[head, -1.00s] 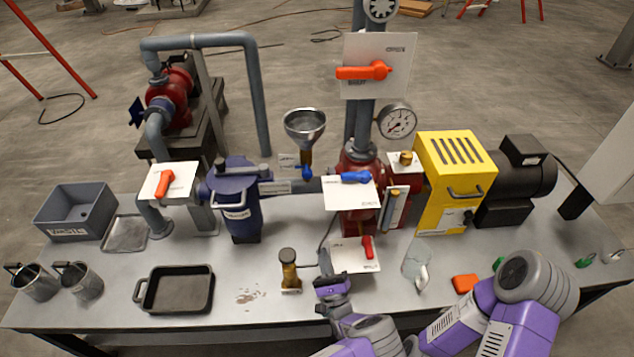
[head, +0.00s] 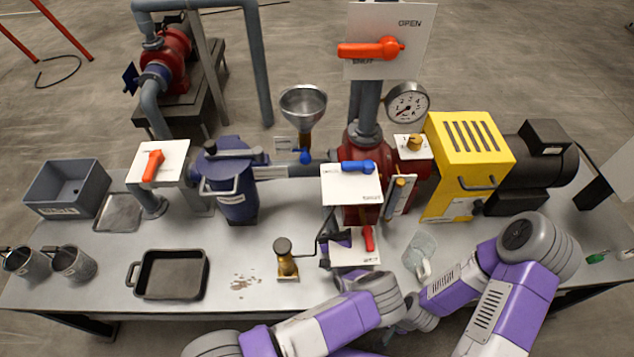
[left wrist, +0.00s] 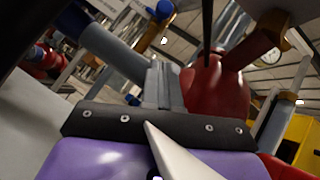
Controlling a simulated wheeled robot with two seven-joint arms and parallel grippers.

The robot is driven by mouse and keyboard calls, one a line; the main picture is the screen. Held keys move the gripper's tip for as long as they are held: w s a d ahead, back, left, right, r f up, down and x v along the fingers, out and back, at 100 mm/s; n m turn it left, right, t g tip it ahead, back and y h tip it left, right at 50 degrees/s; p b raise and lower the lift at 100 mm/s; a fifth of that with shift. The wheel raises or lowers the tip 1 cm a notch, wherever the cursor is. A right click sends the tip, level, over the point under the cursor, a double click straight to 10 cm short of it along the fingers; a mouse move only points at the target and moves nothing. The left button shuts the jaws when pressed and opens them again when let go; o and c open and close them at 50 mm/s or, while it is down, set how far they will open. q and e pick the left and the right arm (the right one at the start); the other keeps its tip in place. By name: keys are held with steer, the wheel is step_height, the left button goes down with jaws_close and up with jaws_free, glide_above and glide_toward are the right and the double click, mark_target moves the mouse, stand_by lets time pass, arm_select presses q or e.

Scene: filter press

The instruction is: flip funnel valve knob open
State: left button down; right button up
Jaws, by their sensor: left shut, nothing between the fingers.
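The steel funnel (head: 303,105) stands above the pipe near the middle of the bench in the head view. Its small blue valve knob (head: 304,157) is on the brass stem beneath it, beside a small white plate (head: 285,146). In the left wrist view a blue knob (left wrist: 159,10) shows at the top. My left gripper (head: 325,222) is shut and empty, below and slightly right of the knob, in front of the pipe and apart from the knob. Its closed fingers also show in the left wrist view (left wrist: 158,88). My right arm comes in from the right; its gripper is not visible.
Another blue lever (head: 358,167) and a red lever (head: 368,238) on white plates are close right of my left gripper. A brass-based piece (head: 285,262) stands just left of it. A black pan (head: 171,274) lies left.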

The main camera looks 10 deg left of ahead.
arm_select(q)
steer(key=s+r+x, duration=0.1)
steer(key=s+x, duration=0.1)
steer(key=x, duration=1)
steer(key=shift+a+r, duration=0.45)
steer(key=shift+r, duration=0.15)
steer(key=shift+w, duration=0.15)
step_height(320, 180, up, 4)
steer(key=p, duration=0.2)
steer(key=shift+f+p, duration=0.15)
steer(key=shift+p, duration=0.2)
steer(key=shift+f, duration=0.1)
steer(key=w+f+b+v, duration=0.1)
steer(key=w+b+v, duration=0.1)
steer(key=v, duration=1.1)
steer(key=shift+d+f, duration=0.35)
